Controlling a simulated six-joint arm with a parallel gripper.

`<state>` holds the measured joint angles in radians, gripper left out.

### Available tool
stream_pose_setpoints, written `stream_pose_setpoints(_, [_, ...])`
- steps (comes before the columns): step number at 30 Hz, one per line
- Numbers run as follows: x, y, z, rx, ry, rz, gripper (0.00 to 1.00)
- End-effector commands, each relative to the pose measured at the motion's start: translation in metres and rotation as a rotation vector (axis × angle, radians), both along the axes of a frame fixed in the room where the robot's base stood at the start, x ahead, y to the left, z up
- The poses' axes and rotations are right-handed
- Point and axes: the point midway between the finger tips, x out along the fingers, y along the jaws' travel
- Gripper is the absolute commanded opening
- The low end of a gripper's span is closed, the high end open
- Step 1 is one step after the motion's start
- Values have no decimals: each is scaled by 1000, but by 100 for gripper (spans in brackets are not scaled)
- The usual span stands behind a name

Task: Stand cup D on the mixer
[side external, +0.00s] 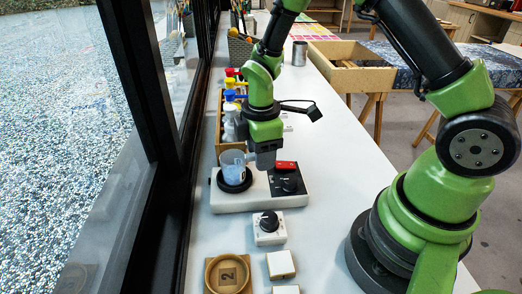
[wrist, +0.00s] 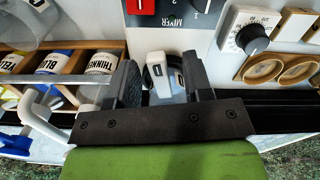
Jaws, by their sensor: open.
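A translucent bluish cup (side external: 232,170) stands upright on the round black plate (side external: 233,186) at the left end of the white mixer (side external: 233,202). In the wrist view a pale handle with a D tag, taken as part of cup D (wrist: 157,72), lies between my fingers. My gripper (side external: 264,162) is low, pointing down at the cup's right side. In the wrist view my gripper (wrist: 160,85) is open, with a finger on either side of the handle; contact cannot be told. The mixer's lettered panel and red switch (wrist: 141,8) show above the handle.
A wooden crate of bottles (wrist: 62,62) stands just beyond the mixer. Another translucent cup (wrist: 22,28) is at the wrist view's upper left. A dial box (side external: 269,228) and wooden ring holder (side external: 228,274) stand nearer.

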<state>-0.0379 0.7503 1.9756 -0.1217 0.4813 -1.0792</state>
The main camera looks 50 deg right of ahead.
Motion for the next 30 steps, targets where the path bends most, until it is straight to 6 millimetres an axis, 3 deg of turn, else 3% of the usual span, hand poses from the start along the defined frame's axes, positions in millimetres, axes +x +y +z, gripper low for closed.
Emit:
stream_pose_setpoints(5, [1, 0, 8, -1, -4, 0, 46])
stream_pose_setpoints(19, [1, 0, 90, -1, -4, -1, 46])
stream_pose_setpoints(30, [0, 0, 100, 0, 0, 0, 46])
